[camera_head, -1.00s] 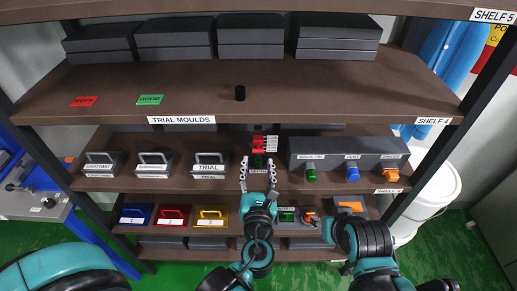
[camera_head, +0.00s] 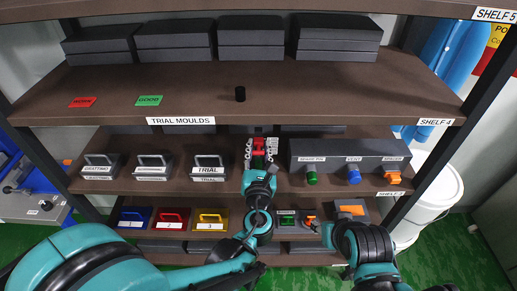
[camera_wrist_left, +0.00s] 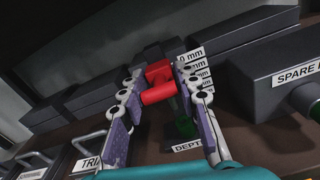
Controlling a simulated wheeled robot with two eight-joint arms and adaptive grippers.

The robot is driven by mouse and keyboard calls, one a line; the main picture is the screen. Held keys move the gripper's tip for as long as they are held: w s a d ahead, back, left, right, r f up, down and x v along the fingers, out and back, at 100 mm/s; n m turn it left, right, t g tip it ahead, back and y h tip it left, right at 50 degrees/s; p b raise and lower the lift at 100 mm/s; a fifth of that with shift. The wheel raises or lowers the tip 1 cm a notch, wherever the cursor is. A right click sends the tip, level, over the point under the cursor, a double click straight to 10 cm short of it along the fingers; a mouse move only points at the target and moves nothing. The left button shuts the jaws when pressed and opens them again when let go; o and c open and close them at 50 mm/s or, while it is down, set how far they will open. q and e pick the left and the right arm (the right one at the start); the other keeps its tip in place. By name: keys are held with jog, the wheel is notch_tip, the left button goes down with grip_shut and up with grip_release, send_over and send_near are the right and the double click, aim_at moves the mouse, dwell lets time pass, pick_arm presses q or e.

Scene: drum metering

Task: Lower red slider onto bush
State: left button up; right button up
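The red slider (camera_head: 259,146) sits on a dark upright post with a column of mm labels beside it, on the middle shelf. It also shows in the left wrist view (camera_wrist_left: 158,84). My left gripper (camera_head: 261,149) has its two fingers on either side of the slider, apart, with the slider between them; in the wrist view its fingers (camera_wrist_left: 160,88) look open around it. A green round piece (camera_wrist_left: 186,126), perhaps the bush, is below the slider, above a label reading DEPTH, partly hidden by the right-hand finger. My right gripper cannot be made out.
A dark block (camera_head: 345,154) with green, blue and orange knobs stands right of the post. Several handled trial moulds (camera_head: 208,167) stand left. Coloured handled boxes (camera_head: 172,217) are below.

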pick_arm(q)
jog(key=shift+f, duration=0.15)
jog(key=shift+c, duration=0.5)
notch_tip(320, 180, down, 3)
jog(key=b, duration=0.3)
jog(key=o, duration=0.8)
jog(key=shift+s, duration=0.1)
jog(key=s, duration=1.1)
jog(key=shift+s, duration=0.4)
